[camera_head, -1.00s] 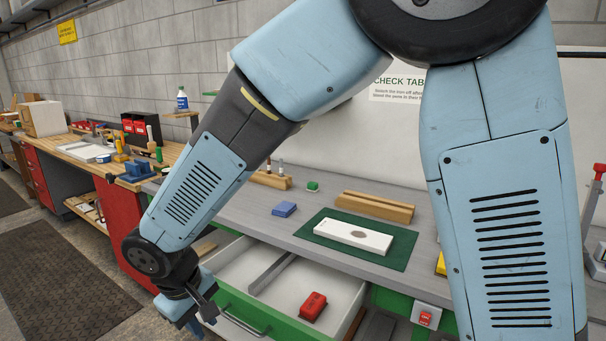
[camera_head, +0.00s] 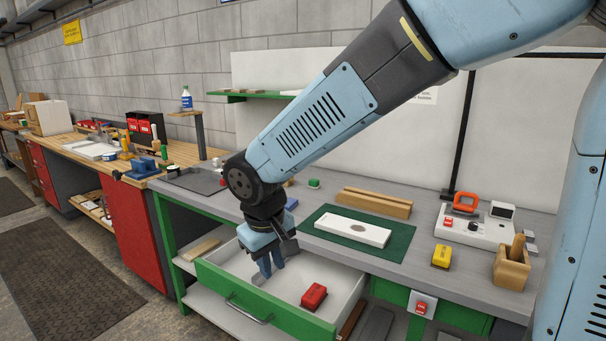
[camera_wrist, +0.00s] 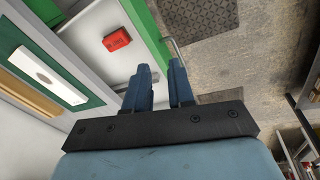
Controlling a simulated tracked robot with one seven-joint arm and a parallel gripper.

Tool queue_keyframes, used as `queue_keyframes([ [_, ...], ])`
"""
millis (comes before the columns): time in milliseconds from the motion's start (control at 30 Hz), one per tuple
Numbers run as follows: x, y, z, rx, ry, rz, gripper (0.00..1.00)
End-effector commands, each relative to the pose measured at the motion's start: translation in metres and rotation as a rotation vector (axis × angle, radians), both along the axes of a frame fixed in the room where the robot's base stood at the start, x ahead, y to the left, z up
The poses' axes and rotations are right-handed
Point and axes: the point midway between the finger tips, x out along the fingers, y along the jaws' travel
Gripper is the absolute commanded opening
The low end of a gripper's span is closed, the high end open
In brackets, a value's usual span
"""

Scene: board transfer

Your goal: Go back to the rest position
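My gripper (camera_head: 270,270) hangs fingers down over the left part of the open drawer (camera_head: 248,319), left of the red block and apart from it. In the wrist view my gripper (camera_wrist: 161,66) shows two blue fingers with an empty gap between them. The red block (camera_head: 314,295) lies in the drawer and also shows in the wrist view (camera_wrist: 117,40). My arm reaches in from the upper right.
A white board (camera_head: 352,231) lies on a green mat (camera_head: 398,251) on the grey bench. A wooden block (camera_head: 374,203), a yellow box (camera_head: 441,256) and a white device (camera_head: 478,234) stand nearby. The drawer handle (camera_head: 249,309) sticks out in front. Floor is free at left.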

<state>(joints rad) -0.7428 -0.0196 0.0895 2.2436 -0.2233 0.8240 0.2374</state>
Motion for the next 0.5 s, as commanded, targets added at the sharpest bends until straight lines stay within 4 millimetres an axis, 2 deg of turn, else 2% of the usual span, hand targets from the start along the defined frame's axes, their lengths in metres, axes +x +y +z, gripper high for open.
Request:
queue_keyframes([
  [33,0.006,-0.021,0.012,0.018,-0.013,-0.045,0.23],
  [200,0.012,-0.084,0.043,0.072,-0.05,-0.17,0.23],
  [367,0.007,-0.139,0.066,0.119,-0.088,-0.283,0.23],
  [500,-0.005,-0.184,0.083,0.158,-0.127,-0.381,0.23],
])
